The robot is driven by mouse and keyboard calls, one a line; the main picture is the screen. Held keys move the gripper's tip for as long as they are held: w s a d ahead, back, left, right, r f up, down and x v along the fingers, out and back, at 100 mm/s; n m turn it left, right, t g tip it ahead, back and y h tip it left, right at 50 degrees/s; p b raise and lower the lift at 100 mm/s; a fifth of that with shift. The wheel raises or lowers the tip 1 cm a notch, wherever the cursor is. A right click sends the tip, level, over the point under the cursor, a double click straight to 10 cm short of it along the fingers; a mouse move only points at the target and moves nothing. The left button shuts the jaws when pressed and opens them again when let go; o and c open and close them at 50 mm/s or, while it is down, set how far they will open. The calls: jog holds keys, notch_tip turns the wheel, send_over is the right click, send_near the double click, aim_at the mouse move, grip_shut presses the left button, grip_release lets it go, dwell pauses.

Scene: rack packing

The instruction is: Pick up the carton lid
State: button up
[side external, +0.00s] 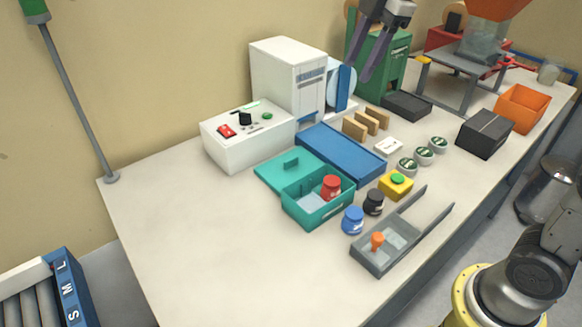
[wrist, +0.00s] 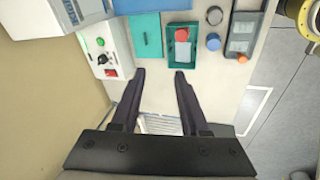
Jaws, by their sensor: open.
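The teal lid (side external: 276,172), which I take as the carton lid, lies flat on the bench with a small upright tab handle. It is beside the open teal box (side external: 318,216), which holds a red-capped jar (side external: 331,187). In the wrist view the lid (wrist: 148,45) is ahead of the left finger, and the box (wrist: 181,71) is ahead of the right finger. My gripper (side external: 358,76) is open and empty, high above the bench toward the back. Its two fingers (wrist: 160,73) are spread apart, with nothing between them.
A white control box (side external: 248,145) and a blue tray (side external: 340,152) stand close to the lid. Blue (side external: 353,220) and black (side external: 373,202) jars, a yellow button box (side external: 396,186) and a grey tray (side external: 372,262) are near the teal box. The bench's front left is clear.

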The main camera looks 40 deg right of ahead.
jog(key=w+a+f+n+g, duration=0.1)
jog(key=w+f+n, duration=0.1)
jog(key=w+f, duration=0.35)
jog(key=g, duration=0.2)
send_near(291, 159)
notch_tip(291, 159, down, 3)
jog(key=shift+s+a+r, duration=0.1)
jog(key=shift+s+r, duration=0.05)
jog(key=shift+r, duration=0.05)
jog(key=shift+w+a+f, duration=0.1)
jog(key=shift+a+f, duration=0.05)
jog(key=shift+f, duration=1.45)
jog(key=shift+w+a+f, duration=0.15)
jog(key=shift+f, duration=1.4)
grip_shut()
